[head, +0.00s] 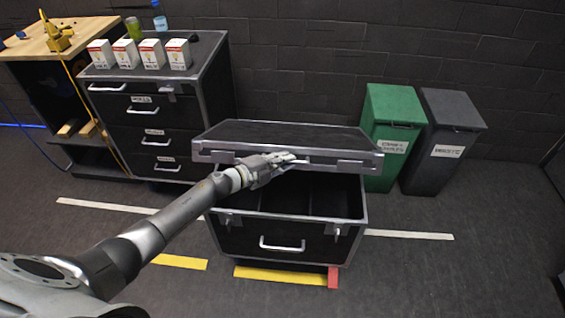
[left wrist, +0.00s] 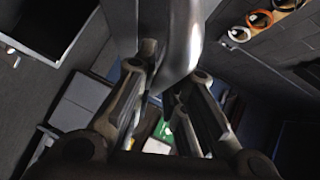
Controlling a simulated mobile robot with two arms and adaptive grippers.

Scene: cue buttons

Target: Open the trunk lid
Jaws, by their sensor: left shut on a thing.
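The trunk (head: 235,240) is a black case with metal edges, standing on the floor in the middle of the head view. Its lid (head: 330,138) is raised at the front, and the dark inside with dividers (head: 310,198) shows below it. My left gripper (head: 285,162) is at the front edge of the lid, shut on its handle. In the left wrist view, the fingers (left wrist: 165,100) close around a smooth grey bar (left wrist: 182,45), likely the handle. My right gripper is in neither view.
A black drawer cabinet (head: 120,105) with several white boxes (head: 153,53) on top stands left of the trunk. A green bin (head: 393,105) and a dark grey bin (head: 440,115) stand to the right. Yellow and white floor strips lie around the trunk. The floor at the right is clear.

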